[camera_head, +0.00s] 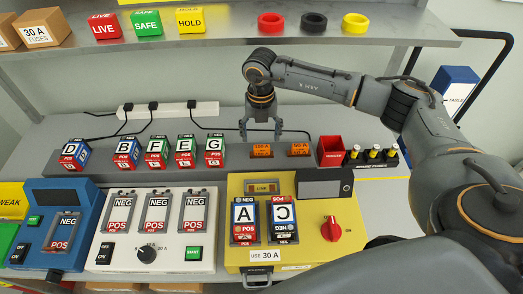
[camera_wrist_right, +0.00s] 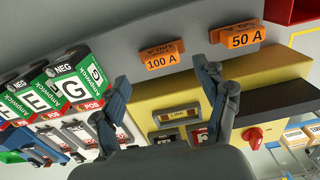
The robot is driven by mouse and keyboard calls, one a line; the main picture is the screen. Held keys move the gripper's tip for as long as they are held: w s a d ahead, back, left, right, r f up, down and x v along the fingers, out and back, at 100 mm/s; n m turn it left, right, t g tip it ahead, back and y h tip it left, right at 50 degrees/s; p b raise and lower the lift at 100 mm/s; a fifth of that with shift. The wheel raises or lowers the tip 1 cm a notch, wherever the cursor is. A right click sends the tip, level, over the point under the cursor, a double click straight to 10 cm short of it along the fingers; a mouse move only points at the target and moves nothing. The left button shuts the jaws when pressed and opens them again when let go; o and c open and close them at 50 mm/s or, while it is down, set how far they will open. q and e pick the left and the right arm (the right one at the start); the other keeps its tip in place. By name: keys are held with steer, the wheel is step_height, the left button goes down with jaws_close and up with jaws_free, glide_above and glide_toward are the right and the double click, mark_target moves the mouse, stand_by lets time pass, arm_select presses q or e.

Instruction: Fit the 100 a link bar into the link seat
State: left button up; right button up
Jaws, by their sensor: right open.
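The 100 A link bar (camera_head: 262,150) is an orange block lying on the grey bench behind the yellow unit. Its label reads clearly in the right wrist view (camera_wrist_right: 165,53). The link seat (camera_head: 263,187) is the small framed slot marked LINK at the top of the yellow unit; it also shows in the right wrist view (camera_wrist_right: 165,115). My right gripper (camera_head: 261,133) is open and empty, pointing down above and just behind the 100 A bar. In the wrist view its fingers (camera_wrist_right: 163,75) are spread wide, with nothing between them. My left gripper is not in view.
The orange 50 A bar (camera_head: 299,149) lies right of the 100 A bar, beside a red bin (camera_head: 331,151). Lettered batteries, such as G (camera_head: 214,151), stand to the left. The yellow unit (camera_head: 343,219) holds batteries A and C. A shelf (camera_head: 225,42) runs above.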

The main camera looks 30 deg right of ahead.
mark_target(262, 146)
steer(key=shift+s+f+p, duration=0.1)
steer(key=shift+f+p, duration=0.2)
steer(key=shift+f, duration=0.05)
step_height(262, 146, down, 4)
steer(key=shift+d+r+p, duration=0.1)
steer(key=shift+r+p, duration=0.1)
steer(key=shift+p, duration=0.65)
steer(key=shift+f, duration=0.45)
steer(key=c, duration=1.5)
